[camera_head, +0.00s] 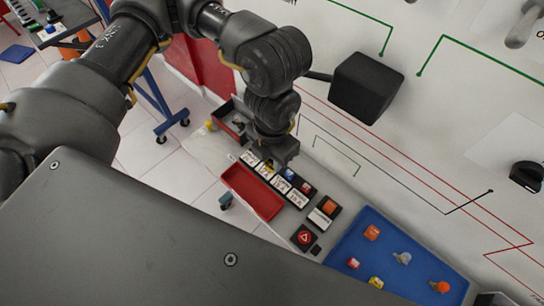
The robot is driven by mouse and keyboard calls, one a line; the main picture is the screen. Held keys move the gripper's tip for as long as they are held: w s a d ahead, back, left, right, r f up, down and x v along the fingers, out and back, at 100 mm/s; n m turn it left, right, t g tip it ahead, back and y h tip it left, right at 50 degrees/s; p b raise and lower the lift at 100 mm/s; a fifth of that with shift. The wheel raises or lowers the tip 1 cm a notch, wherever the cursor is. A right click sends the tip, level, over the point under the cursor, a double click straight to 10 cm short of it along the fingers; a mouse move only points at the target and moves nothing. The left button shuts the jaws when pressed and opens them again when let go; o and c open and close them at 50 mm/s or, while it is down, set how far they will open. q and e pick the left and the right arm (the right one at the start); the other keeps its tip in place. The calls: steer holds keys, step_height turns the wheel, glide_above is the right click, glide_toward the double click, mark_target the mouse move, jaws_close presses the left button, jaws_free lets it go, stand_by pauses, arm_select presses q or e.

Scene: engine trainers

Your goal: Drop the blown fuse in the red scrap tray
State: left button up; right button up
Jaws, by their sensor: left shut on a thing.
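The red scrap tray (236,178) is an empty-looking shallow red tray on the bench, beside a row of labelled dark sockets (298,198). My left gripper (270,162) points down over the far left part of that row, just beyond the tray's upper edge. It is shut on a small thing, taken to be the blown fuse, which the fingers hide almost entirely. I cannot tell whether that thing is still seated in a socket. My right gripper is not in view.
A blue mat (345,288) at lower right holds several small coloured parts. A black button with a red triangle (304,237) and an orange part (329,206) stand between tray and mat. A dark box (366,87) juts from the white wall panel.

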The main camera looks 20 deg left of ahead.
mark_target(272, 162)
arm_select(q)
steer(key=shift+r+p, duration=1.55)
steer(key=shift+r, duration=1)
steer(key=w+a+r+m, duration=0.1)
steer(key=a+m, duration=0.3)
steer(key=m, duration=1.2)
steer(key=w+a+r+m, duration=0.1)
steer(key=a+m, duration=0.3)
steer(key=m, duration=1.2)
steer(key=shift+w+a+r, duration=0.2)
steer(key=shift+w+r, duration=0.1)
steer(key=shift+r, duration=0.2)
